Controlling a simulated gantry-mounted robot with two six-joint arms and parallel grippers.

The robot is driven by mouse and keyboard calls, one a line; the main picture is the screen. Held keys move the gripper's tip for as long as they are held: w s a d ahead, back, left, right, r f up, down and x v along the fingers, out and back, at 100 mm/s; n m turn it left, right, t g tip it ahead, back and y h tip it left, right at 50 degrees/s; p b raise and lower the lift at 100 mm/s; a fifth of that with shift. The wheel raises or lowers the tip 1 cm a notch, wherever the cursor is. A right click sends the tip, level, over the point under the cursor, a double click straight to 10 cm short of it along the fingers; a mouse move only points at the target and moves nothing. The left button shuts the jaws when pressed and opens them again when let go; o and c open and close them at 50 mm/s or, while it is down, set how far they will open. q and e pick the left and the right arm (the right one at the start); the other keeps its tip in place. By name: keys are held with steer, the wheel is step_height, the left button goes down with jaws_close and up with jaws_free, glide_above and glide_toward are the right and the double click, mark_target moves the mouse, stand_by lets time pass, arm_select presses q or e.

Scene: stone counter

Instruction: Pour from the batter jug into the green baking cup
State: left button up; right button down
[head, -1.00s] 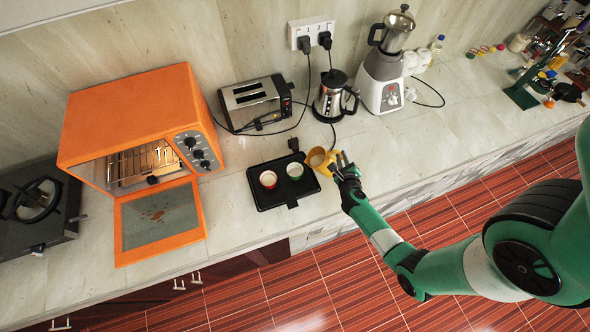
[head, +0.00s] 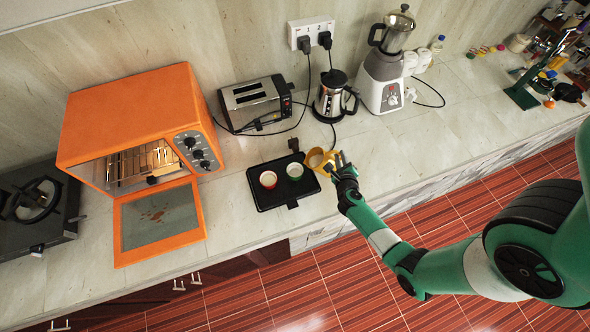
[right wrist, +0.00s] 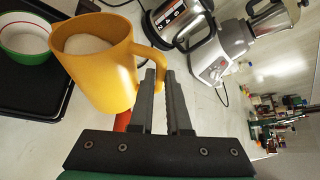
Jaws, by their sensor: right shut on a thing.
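The yellow batter jug (head: 318,159) is at the right edge of the black tray, just right of the green baking cup (head: 294,171). My right gripper (head: 342,166) is shut on the jug's handle. In the right wrist view the jug (right wrist: 103,72) is tilted in the picture, with pale batter inside, and the fingers (right wrist: 165,88) close on its handle. The green cup (right wrist: 27,36) also shows there, white inside and beside the jug. A red cup (head: 268,179) sits left of the green one on the tray (head: 264,200). My left gripper is not in view.
An orange oven (head: 140,120) with its door open stands to the left. A toaster (head: 255,103), a steel kettle (head: 333,98) and a blender (head: 384,80) stand behind. The counter's front edge is close to the tray, and bare counter lies right of the jug.

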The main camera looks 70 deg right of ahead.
steer(key=shift+w+a+r+n+g+h+b, duration=0.2)
steer(key=shift+w+n+b, duration=0.15)
steer(key=shift+w+n, duration=0.05)
steer(key=shift+w+a+r+n+g+h+b, duration=0.2)
steer(key=shift+w+n+b, duration=0.1)
steer(key=shift+w+n, duration=0.1)
stand_by(3.3)
steer(key=s, duration=0.1)
steer(key=d+m+t+p, duration=0.1)
steer(key=s+m+y+p, duration=0.1)
steer(key=shift+s+d+f, duration=0.25)
steer(key=shift+s+f, duration=0.1)
steer(key=shift+f, duration=0.05)
steer(key=shift+r+t+p, duration=0.1)
steer(key=shift+t+p, duration=0.2)
steer(key=s+d+f+m+t+y+p, duration=0.1)
steer(key=s+d+m+t+p, duration=0.2)
steer(key=s+m, duration=0.2)
steer(key=shift+s+f+y+p, duration=0.2)
steer(key=shift+f+y+p, duration=0.1)
steer(key=shift+f+p, duration=0.1)
steer(key=shift+r, duration=0.1)
